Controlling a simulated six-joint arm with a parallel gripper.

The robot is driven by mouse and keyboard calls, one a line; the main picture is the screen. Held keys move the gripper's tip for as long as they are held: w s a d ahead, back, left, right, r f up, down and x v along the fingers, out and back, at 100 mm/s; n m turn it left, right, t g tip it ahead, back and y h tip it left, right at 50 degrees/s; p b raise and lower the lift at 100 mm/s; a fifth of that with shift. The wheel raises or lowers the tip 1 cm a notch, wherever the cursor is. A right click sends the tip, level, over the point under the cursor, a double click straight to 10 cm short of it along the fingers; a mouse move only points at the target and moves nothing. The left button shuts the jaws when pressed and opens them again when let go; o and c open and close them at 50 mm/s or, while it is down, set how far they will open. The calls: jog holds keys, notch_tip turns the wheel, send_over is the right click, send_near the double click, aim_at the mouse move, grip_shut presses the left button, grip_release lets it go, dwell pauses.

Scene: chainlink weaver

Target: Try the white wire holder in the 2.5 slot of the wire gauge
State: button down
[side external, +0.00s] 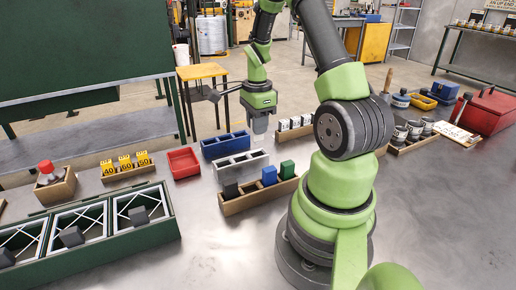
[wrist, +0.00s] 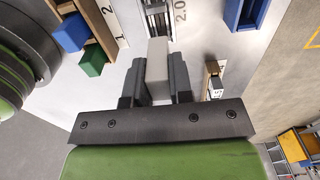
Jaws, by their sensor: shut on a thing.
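My gripper (wrist: 158,60) is shut on the white wire holder (wrist: 157,72), a pale block between the two dark fingers in the wrist view. In the side view my gripper (side external: 260,122) hangs above the right end of the light grey slotted block, which looks like the wire gauge (side external: 240,168). In the wrist view the gauge (wrist: 192,25) lies ahead of the fingers, with a "2.0" mark beside a slot. The 2.5 mark cannot be made out. The holder appears above the gauge; whether it touches is unclear.
A wooden rack (side external: 245,203) in front of the gauge holds a dark block (side external: 231,189), a blue block (side external: 269,175) and a green block (side external: 287,169). A blue compartment tray (side external: 225,146) stands behind the gauge. A red tray (side external: 183,162) is to the left.

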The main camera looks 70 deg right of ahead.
dwell(0.3)
jog(key=w+a+r, duration=0.2)
jog(key=w+a, duration=0.1)
jog(key=shift+w+a+f, duration=0.1)
jog(key=shift+f, duration=1.7)
jog(key=shift+w+a+f, duration=0.1)
jog(key=shift+f, duration=1.7)
jog(key=c, duration=0.9)
grip_release()
jog(key=shift+r, duration=0.1)
notch_tip(320, 180, up, 10)
jog(key=shift+f, duration=0.1)
